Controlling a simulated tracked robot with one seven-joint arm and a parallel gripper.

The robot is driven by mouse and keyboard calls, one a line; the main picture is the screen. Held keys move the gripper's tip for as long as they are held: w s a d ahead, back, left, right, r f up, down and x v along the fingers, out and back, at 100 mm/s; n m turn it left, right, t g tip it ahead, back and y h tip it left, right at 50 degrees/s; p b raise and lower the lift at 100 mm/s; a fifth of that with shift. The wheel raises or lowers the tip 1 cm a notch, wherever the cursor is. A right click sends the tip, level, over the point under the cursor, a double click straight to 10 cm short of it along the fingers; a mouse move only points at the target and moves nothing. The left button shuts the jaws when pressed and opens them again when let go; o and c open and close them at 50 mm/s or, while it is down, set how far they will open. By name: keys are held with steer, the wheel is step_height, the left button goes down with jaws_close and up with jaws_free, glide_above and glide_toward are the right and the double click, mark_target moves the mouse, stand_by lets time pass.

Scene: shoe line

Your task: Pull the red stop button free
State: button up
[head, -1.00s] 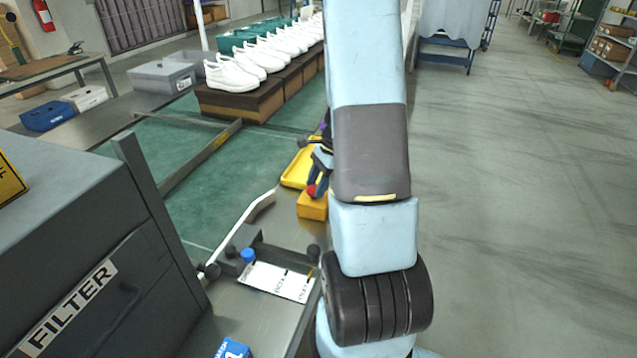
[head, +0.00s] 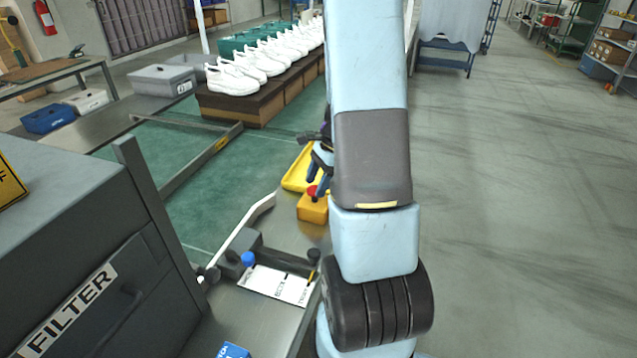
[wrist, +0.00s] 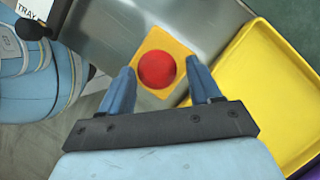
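The red stop button (wrist: 157,69) is a round red cap on a yellow box (wrist: 165,39). In the wrist view it lies ahead of my gripper (wrist: 159,72), roughly between the two blue fingertips. The fingers are spread with a gap on each side of the cap, so my gripper is open and not touching it as far as I can see. In the head view the button (head: 311,191) sits on top of the yellow box (head: 312,209). There my gripper (head: 313,178) is close above the button, partly hidden by my arm.
A yellow tray (head: 291,181) lies right behind the box. A panel with dark and blue knobs and a white label (head: 275,283) is nearer. A bent white rail (head: 240,236) runs to the left, beside the green belt (head: 215,187) with white shoes behind.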

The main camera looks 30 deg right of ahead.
steer(key=shift+o, duration=1)
steer(key=shift+s, duration=0.1)
steer(key=v, duration=1.3)
steer(key=shift+d+r, duration=0.15)
steer(key=shift+r, duration=0.15)
steer(key=s+a+r+n+t+h, duration=0.15)
steer(key=s+a+r+n, duration=0.35)
steer(key=a+r+n, duration=0.55)
steer(key=s+a+r+n+t+h, duration=0.3)
steer(key=s+a+r+n, duration=0.4)
steer(key=s+a+n, duration=0.2)
steer(key=shift+s+a, duration=1.1)
steer(key=shift+s, duration=0.25)
